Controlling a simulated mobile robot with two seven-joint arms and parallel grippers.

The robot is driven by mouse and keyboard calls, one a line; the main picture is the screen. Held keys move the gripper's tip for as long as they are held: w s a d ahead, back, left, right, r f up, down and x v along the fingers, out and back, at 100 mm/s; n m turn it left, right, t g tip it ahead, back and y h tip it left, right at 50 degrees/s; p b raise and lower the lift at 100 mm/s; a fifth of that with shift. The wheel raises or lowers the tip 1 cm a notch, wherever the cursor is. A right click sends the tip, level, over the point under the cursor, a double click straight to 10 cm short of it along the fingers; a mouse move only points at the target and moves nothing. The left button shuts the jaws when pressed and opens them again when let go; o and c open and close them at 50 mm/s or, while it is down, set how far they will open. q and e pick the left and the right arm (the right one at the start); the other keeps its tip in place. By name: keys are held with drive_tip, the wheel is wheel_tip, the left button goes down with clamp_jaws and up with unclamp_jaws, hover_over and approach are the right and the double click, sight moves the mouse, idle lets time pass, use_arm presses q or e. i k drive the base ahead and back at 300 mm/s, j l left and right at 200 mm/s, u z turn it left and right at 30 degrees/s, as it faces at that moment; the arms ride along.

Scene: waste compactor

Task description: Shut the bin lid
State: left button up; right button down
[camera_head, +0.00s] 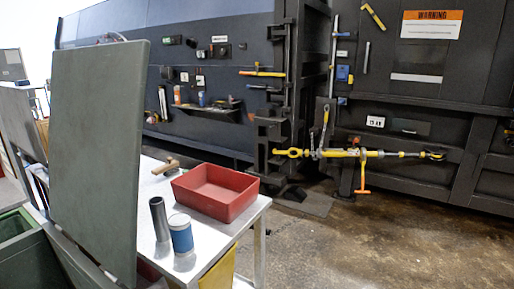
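The bin lid (97,150) is a large flat grey-green panel at the left of the head view. It stands open and close to upright, with its top well above the table. The green bin (30,262) shows only in part at the lower left corner, left of the lid, and its opening is partly visible. The lid hides some of the table and wall behind it. The hinge line is not clear. Neither my left nor my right gripper is in view.
A metal table (215,240) stands right of the lid. It holds a red tray (215,192), a blue-banded can (181,235), a dark cylinder (159,218) and a wooden-handled tool (166,167). The dark compactor (400,110) stands behind. The floor at right is clear.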

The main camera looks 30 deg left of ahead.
sight(97, 95)
drive_tip(key=i+u, duration=0.25)
drive_tip(key=u, duration=0.15)
drive_tip(key=i+u, duration=0.35)
drive_tip(key=i+l+u, duration=0.15)
drive_tip(key=u, duration=0.25)
drive_tip(key=i+l+u, duration=0.2)
drive_tip(key=u, duration=0.2)
